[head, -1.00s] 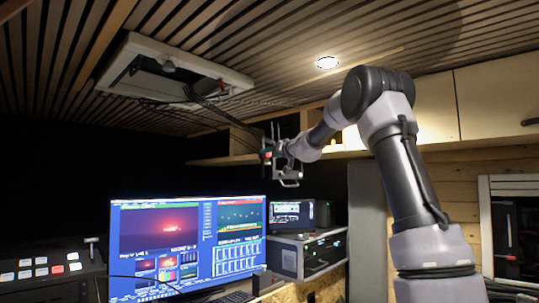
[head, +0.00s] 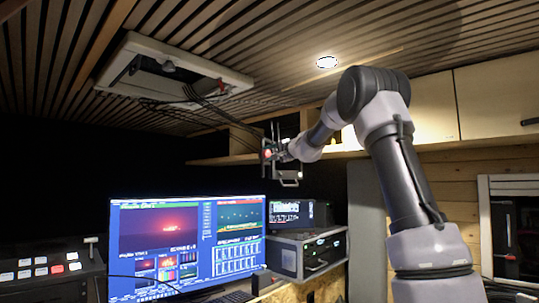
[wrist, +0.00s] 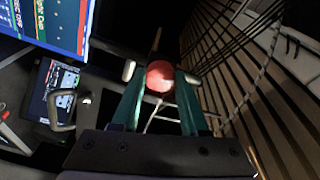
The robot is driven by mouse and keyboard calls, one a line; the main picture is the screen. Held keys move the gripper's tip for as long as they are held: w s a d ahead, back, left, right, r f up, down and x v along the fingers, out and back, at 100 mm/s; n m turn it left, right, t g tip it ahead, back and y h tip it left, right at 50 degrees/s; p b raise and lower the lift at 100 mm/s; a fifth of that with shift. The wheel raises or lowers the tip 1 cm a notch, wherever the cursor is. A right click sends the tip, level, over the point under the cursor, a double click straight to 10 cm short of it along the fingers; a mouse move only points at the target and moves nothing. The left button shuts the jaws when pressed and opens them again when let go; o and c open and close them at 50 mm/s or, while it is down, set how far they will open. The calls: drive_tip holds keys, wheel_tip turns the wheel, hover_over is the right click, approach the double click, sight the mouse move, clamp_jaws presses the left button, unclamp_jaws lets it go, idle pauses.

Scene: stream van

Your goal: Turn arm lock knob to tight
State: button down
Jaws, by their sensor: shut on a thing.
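The arm lock knob (wrist: 160,76) is a round red knob, seen nearly end-on in the middle of the wrist view. My gripper (wrist: 160,80) has its two green fingers on either side of the knob and is shut on it. In the head view my gripper (head: 274,156) is small, at the end of the raised arm, just above the small screen, with the red knob (head: 267,153) at its left. Thin rods show behind the knob in the wrist view. Any tightness marking cannot be made out.
A large lit monitor (head: 186,241) and a rack unit (head: 307,253) with a small screen (head: 296,214) stand below. A ceiling hatch (head: 176,70) with hanging cables is at upper left. Wooden cupboards (head: 498,85) run along the right wall. Cables pass close behind my gripper.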

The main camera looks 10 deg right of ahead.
drive_tip(key=shift+f+m, duration=0.1)
drive_tip(key=shift+m, duration=1.6)
drive_tip(key=shift+c, duration=2.1)
unclamp_jaws()
drive_tip(key=v, duration=1)
drive_tip(key=shift+s+d, duration=0.2)
drive_tip(key=shift+s, duration=0.15)
